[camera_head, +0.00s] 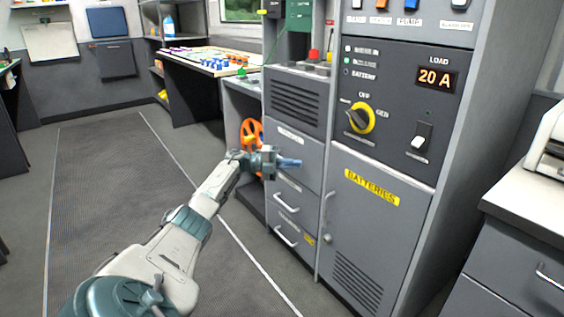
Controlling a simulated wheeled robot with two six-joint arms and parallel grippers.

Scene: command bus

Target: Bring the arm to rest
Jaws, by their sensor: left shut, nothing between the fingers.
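My left arm comes in from the bottom left and reaches forward toward the grey cabinet. My left gripper (290,163) is at its end, shut and empty, with blue-grey fingertips pointing right. In the picture it overlaps the upper drawer front (298,155); I cannot tell whether it touches it. My right gripper is not in view.
A power panel (390,110) with a yellow rotary knob (361,117) and a 20 A display stands above a batteries door (372,230). An orange reel (252,132) sits on a shelf behind my gripper. A counter (540,185) is at right. The floor (110,190) at left is clear.

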